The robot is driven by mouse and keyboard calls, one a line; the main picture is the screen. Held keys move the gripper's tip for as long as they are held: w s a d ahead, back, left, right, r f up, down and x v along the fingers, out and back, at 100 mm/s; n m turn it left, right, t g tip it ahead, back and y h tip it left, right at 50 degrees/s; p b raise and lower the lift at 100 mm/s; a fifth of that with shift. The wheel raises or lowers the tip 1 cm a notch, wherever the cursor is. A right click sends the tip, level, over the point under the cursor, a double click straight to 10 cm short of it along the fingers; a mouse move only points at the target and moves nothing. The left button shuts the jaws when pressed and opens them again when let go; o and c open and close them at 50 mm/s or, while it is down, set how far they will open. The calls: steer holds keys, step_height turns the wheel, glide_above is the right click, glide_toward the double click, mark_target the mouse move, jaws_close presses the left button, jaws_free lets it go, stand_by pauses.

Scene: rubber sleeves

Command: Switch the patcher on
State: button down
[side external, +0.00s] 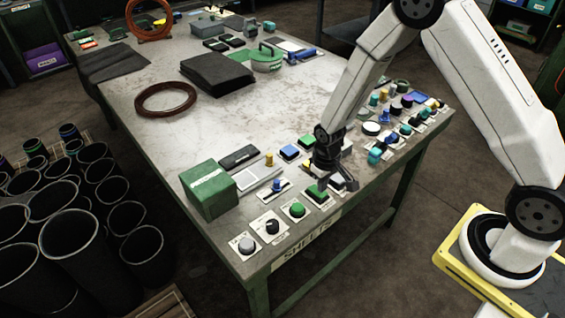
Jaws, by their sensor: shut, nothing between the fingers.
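My gripper (322,184) is shut and empty, pointing down over the near edge of the table. Its tip is at or just above a green square button (317,197) on a white plate; I cannot tell whether it touches. To the left are a round green button (297,209), a black knob (272,227) and a grey round knob (246,245), each on a labelled plate. A small blue-topped switch (277,186) sits behind them. The plate labels are too small to read, so I cannot tell which control is the patcher's.
A green box (208,190) stands at the left edge. The table's middle (230,120) is clear. Black sleeves (70,240) stand on the left.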

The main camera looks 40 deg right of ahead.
mark_target(323, 194)
steer(key=shift+f, duration=0.7)
stand_by(0.6)
steer(key=shift+r, duration=3.5)
steer(key=shift+r, duration=0.1)
steer(key=s+r+t, duration=0.2)
steer(key=s+r, duration=0.9)
steer(key=shift+r+t, duration=0.2)
steer(key=shift+t, duration=0.1)
